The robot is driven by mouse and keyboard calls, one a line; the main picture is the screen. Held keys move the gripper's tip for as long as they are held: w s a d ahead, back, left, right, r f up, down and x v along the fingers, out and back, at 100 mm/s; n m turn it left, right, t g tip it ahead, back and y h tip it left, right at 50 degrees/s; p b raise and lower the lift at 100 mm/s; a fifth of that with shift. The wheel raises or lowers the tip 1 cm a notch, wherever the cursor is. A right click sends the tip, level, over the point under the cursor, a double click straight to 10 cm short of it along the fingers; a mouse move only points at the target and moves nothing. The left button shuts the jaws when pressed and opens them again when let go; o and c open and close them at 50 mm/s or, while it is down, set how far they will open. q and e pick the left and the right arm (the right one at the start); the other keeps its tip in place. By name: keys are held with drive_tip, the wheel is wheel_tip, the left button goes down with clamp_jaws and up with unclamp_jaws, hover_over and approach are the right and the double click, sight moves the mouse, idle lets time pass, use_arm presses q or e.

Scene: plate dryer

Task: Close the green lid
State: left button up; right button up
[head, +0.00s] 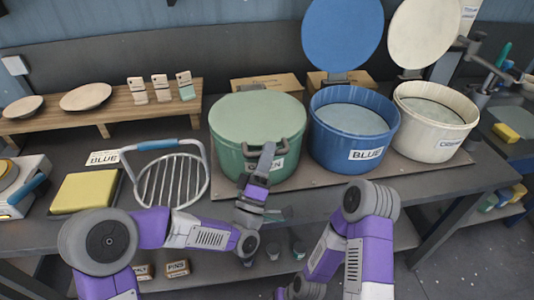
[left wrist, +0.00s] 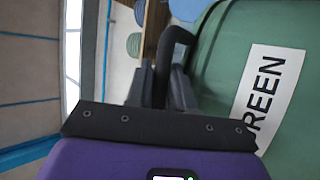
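The green pot (head: 272,172) stands on the counter with a "GREEN" label on its front. Its green lid (head: 258,115) lies flat over the top, and I see no clear gap at the rim. A dark handle (head: 287,145) sticks out at the front; it also shows in the left wrist view (left wrist: 170,45). My left gripper (head: 266,158) is at this handle. In the left wrist view its two fingers (left wrist: 162,90) are on either side of the handle bar and appear closed on it. My right arm is bent in front of the pots, and its gripper is out of view.
A blue pot (head: 350,145) and a cream pot (head: 432,135) stand to the right with their lids raised. A wire rack (head: 172,182) with a blue handle and a yellow sponge (head: 86,193) lie left. A wooden shelf (head: 105,115) holds plates and small cards.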

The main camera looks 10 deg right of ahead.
use_arm(q)
drive_tip(key=shift+w+f+y, duration=0.2)
drive_tip(key=shift+f+y, duration=0.2)
drive_tip(key=shift+f, duration=0.3)
drive_tip(key=v, duration=0.7)
drive_tip(key=shift+s+r, duration=0.3)
drive_tip(key=shift+r, duration=0.1)
